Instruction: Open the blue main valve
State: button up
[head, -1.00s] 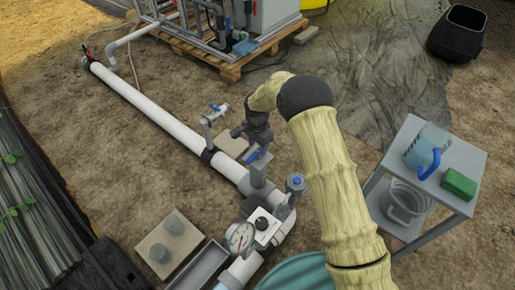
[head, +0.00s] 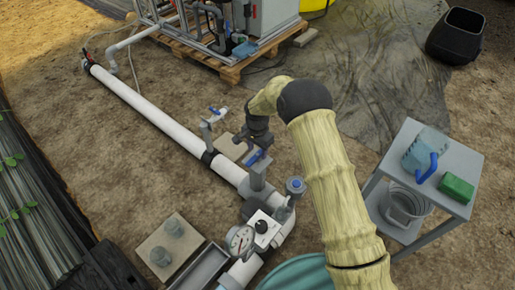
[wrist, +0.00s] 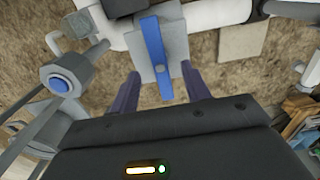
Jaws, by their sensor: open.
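The blue main valve's lever handle (head: 257,157) sits on a grey valve body (head: 258,178) on the large white pipe (head: 150,115). The handle lies crosswise to the pipe. In the wrist view the blue handle (wrist: 158,58) runs upright in the picture, over the grey body. My gripper (wrist: 160,88) is open, with one dark finger on each side of the handle's near end and a gap showing on both sides. In the head view my gripper (head: 252,143) is just behind the handle, its fingers hard to make out.
A blue-capped fitting (head: 295,186) and a pressure gauge (head: 240,240) stand close to the valve. A smaller blue-handled tap (head: 215,112) rises from the pipe further back. A grey side table (head: 450,170) holds a jug and a green block at the right.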

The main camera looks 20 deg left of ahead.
aim_at(257, 155)
jog(key=shift+f+b, duration=0.75)
jog(key=shift+f, duration=1.45)
jog(key=shift+s, duration=0.1)
jog(key=c, duration=1)
jog(key=n+p, duration=0.2)
jog(key=n, duration=0.2)
jog(key=n+p, duration=0.1)
jog(key=n, duration=0.5)
jog(key=shift+a+p, duration=0.1)
jog(key=shift+p, duration=0.2)
jog(key=n+p, duration=0.1)
jog(key=n, duration=0.3)
jog(key=shift+s, duration=0.1)
jog(key=n, duration=0.5)
jog(key=shift+f, duration=0.2)
